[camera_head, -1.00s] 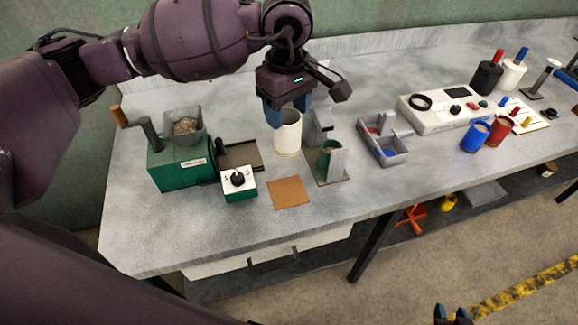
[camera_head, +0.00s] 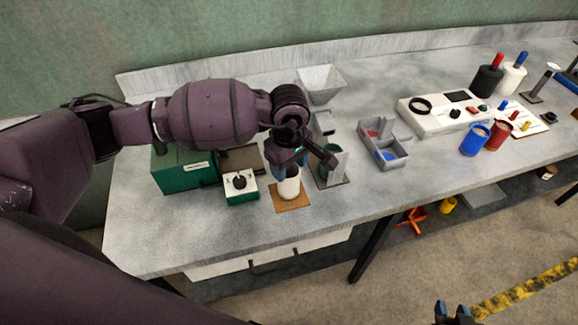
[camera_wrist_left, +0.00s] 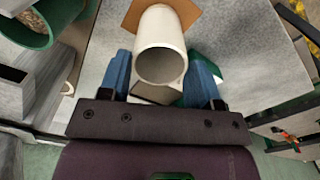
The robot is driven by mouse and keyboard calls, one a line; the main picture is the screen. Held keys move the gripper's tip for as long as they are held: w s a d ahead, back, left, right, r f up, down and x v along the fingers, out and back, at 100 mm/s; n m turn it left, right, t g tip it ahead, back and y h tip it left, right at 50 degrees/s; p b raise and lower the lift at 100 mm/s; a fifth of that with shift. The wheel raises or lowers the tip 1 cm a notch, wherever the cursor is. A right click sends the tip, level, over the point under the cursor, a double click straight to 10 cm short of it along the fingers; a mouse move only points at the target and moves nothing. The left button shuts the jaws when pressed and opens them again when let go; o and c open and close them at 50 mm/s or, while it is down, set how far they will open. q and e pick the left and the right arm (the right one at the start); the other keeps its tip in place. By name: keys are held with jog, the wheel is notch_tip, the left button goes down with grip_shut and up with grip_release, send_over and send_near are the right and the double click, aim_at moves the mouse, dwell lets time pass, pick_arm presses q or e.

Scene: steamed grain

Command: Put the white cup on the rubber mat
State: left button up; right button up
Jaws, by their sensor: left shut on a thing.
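The white cup (camera_head: 289,189) is upright over the brown square mat (camera_head: 281,205) at the front middle of the bench. My left gripper (camera_head: 287,172) is shut on the cup from above, near its rim. In the left wrist view the cup (camera_wrist_left: 160,28) sits between the blue fingers, with its open mouth facing the camera and the mat (camera_wrist_left: 190,12) behind its far end. I cannot tell whether the cup's base touches the mat. My right gripper (camera_head: 452,312) is at the bottom edge, its fingertips apart, with nothing between them.
A green control box with a knob (camera_head: 240,188) stands just left of the mat. A grey divided tray (camera_head: 385,143) lies further right. Bare bench lies in front of the mat.

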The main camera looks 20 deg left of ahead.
pick_arm(q)
jog(key=shift+f, duration=0.85)
jog(key=o, duration=1)
jog(key=shift+r, duration=0.1)
jog(key=shift+o, duration=1.2)
jog(key=shift+r, duration=0.1)
pick_arm(e)
jog(key=shift+r, duration=0.1)
